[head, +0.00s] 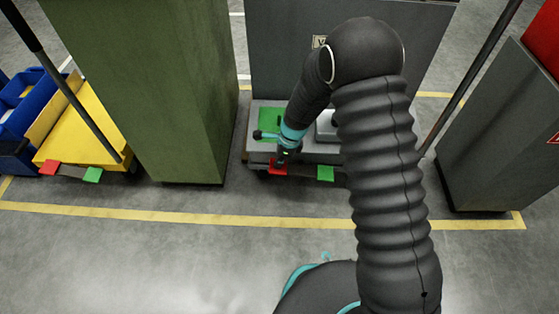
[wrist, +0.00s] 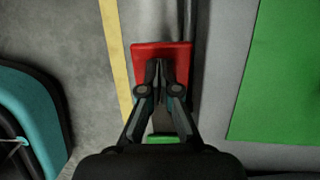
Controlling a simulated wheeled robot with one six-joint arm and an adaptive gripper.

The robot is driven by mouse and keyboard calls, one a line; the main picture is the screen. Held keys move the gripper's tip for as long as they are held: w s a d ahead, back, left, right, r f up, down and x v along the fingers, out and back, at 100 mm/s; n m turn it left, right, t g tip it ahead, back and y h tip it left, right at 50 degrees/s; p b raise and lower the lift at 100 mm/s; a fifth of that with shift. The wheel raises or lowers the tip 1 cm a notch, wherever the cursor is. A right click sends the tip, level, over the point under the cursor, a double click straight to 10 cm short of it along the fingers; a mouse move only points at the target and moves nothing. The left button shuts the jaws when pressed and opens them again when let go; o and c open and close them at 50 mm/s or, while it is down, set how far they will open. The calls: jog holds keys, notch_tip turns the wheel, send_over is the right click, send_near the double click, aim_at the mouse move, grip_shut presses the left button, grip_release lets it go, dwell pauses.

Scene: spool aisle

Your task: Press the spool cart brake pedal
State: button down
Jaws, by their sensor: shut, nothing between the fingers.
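The grey cart (head: 312,152) stands in the middle of the head view, with a red pedal (head: 278,171) and a green pedal (head: 325,174) low on its front edge. My gripper (head: 280,163) is shut and empty, pointing down at the red pedal. In the wrist view its fingertips (wrist: 160,66) overlap the red pedal (wrist: 178,50), hiding part of it. I cannot tell whether they touch it. The green pedal (wrist: 163,140) shows partly between the fingers, near the gripper body.
A yellow cart (head: 78,132) with its own red and green pedals stands at left, beside blue bins (head: 25,105). A tall green cabinet (head: 150,90) and a grey cabinet (head: 500,130) flank the middle cart. The floor in front of the yellow line (head: 180,215) is clear.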

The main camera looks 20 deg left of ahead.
aim_at(273, 169)
jog(key=shift+s+a+f, duration=0.15)
jog(key=shift+a+f, duration=0.25)
jog(key=shift+f, duration=0.2)
jog(key=shift+s+a+f, duration=0.1)
jog(key=shift+a+f, duration=0.25)
jog(key=shift+f, duration=0.25)
jog(key=shift+a+f, duration=0.25)
jog(key=shift+f, duration=0.45)
jog(key=shift+f, duration=0.2)
jog(key=shift+s+r, duration=0.1)
jog(key=a+r+p, duration=0.3)
jog(key=r+p, duration=0.2)
jog(key=r, duration=0.9)
jog(key=shift+s+a+p, duration=0.2)
jog(key=shift+s+p, duration=0.1)
jog(key=shift+p, duration=0.1)
